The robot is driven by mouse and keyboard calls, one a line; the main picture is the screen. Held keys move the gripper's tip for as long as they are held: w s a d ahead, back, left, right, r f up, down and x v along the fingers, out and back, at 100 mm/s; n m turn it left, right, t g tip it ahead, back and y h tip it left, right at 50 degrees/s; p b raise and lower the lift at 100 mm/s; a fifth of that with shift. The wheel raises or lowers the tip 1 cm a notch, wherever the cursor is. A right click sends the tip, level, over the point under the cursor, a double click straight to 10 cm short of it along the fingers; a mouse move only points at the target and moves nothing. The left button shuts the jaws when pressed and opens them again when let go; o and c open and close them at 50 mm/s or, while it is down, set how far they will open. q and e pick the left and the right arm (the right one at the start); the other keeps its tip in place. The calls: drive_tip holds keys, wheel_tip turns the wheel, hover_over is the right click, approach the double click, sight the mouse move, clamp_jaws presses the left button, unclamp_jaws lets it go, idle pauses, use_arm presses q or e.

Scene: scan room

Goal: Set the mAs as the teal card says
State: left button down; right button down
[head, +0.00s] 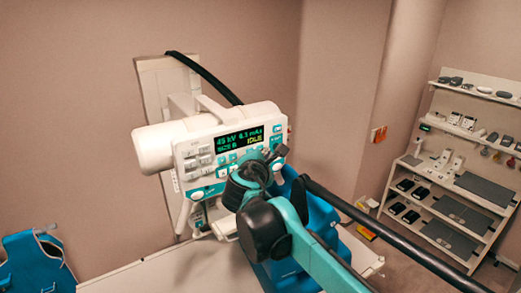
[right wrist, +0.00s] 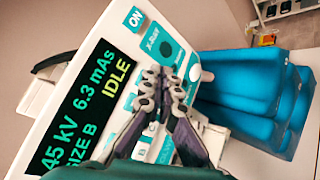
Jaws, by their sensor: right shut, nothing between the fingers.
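The X-ray unit's control panel (head: 200,160) is white, with a dark display (head: 238,143) and rows of grey and teal buttons. In the right wrist view the display (right wrist: 78,105) reads 45 kV, 6.3 mAs, IDLE and SIZE B. My right gripper (head: 272,158) is shut and empty in front of the panel's lower right part. In the right wrist view its fingertips (right wrist: 163,76) are over the teal and white buttons below the display, hiding some; contact cannot be told. I cannot make out a teal card. My left gripper is not in view.
Blue padded forms (right wrist: 250,90) stand just right of the panel. A white table (head: 180,272) lies below. A shelf rack (head: 450,205) with devices and dark plates stands at the right. A blue apron (head: 38,262) hangs at lower left.

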drive_tip(key=shift+s, duration=0.1)
drive_tip(key=shift+s+d, duration=0.75)
drive_tip(key=shift+s, duration=0.25)
drive_tip(key=shift+s+d, duration=0.75)
drive_tip(key=shift+s, duration=0.25)
drive_tip(key=s+d+f+m+g+b, duration=0.2)
drive_tip(key=s+d+f+m+b, duration=0.3)
drive_tip(key=f, duration=0.6)
drive_tip(key=s+d+f+m+g+h+b, duration=0.1)
drive_tip(key=s+d+f+m+b, duration=0.2)
drive_tip(key=d+f+b, duration=0.5)
drive_tip(key=s+d+f+m+g+b, duration=0.2)
drive_tip(key=s+f+m+b, duration=0.3)
drive_tip(key=f, duration=0.8)
drive_tip(key=s+f+m+g+y+b, duration=0.1)
drive_tip(key=s+f+m+b, duration=0.2)
drive_tip(key=f, duration=0.7)
drive_tip(key=s+d+f+m+g+y+b, duration=0.1)
drive_tip(key=s+f+m+b, duration=0.2)
drive_tip(key=s+f+b, duration=0.2)
drive_tip(key=s+d+f+m+g+y+b, duration=0.1)
drive_tip(key=s+f+m+b, duration=0.2)
drive_tip(key=f+b, duration=0.6)
wheel_tip(320, 180, down, 6)
drive_tip(key=shift+s+f+m, duration=0.2)
drive_tip(key=shift+s+m, duration=0.2)
drive_tip(key=shift+s, duration=0.65)
